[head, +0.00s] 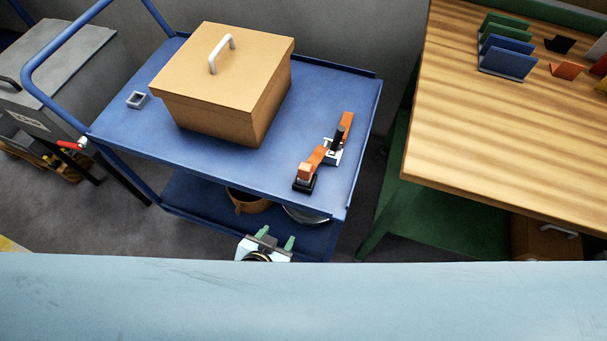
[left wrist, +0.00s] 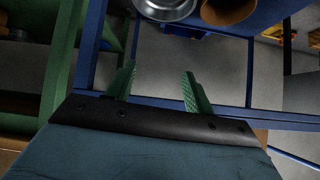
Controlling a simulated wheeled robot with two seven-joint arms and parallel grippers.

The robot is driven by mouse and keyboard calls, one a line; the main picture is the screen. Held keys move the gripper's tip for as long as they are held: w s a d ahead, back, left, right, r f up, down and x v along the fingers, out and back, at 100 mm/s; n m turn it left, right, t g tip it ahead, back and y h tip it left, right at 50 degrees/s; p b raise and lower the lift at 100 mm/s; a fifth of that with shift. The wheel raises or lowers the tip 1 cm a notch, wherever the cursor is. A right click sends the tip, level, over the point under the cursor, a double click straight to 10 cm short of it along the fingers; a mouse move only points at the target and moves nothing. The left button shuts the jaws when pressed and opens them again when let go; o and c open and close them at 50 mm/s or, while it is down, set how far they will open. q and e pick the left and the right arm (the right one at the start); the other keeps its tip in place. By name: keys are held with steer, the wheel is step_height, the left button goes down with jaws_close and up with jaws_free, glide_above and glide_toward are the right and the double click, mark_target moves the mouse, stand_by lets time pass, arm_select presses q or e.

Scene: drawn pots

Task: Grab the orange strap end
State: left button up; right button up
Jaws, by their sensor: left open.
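An orange strap (head: 318,156) with a black and silver ratchet (head: 335,146) lies on the top of the blue cart (head: 225,165), near its right end, in the head view. One orange end (head: 347,119) points toward the back. The front orange end (head: 305,171) sits by a black piece (head: 303,184). My left gripper (head: 276,237) is open and empty, in front of the cart and below its top, left of the strap. Its green fingers also show apart in the left wrist view (left wrist: 159,72), where the strap is not seen. My right gripper is not in view.
A lidded cardboard-coloured box (head: 222,85) fills the cart's left middle, with a small grey square piece (head: 137,100) beside it. A brown pot (head: 248,202) and a metal bowl (head: 306,215) stand on the lower shelf. A wooden table (head: 500,130) stands to the right.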

mark_target(308, 164)
arm_select(q)
steer(key=w+d+r+n+t+h, duration=0.1)
steer(key=w+d+r+t, duration=0.1)
steer(key=r, duration=0.6)
steer(key=w+d+r+t, duration=0.2)
steer(key=r, duration=0.6)
steer(key=b+x, duration=0.1)
steer(key=x, duration=0.5)
steer(key=shift+w+d, duration=0.25)
steer(key=shift+w, duration=0.05)
steer(key=shift+w+d+f, duration=0.15)
steer(key=shift+w+f, duration=0.15)
steer(key=shift+w, duration=0.15)
steer(key=w+f, duration=0.1)
steer(key=w+b, duration=0.1)
steer(key=w+f, duration=0.1)
steer(key=shift+w+d+f, duration=0.25)
steer(key=shift+d+f, duration=0.05)
steer(key=shift+f, duration=0.05)
steer(key=shift+w+d+f, duration=0.15)
steer(key=shift+w, duration=0.2)
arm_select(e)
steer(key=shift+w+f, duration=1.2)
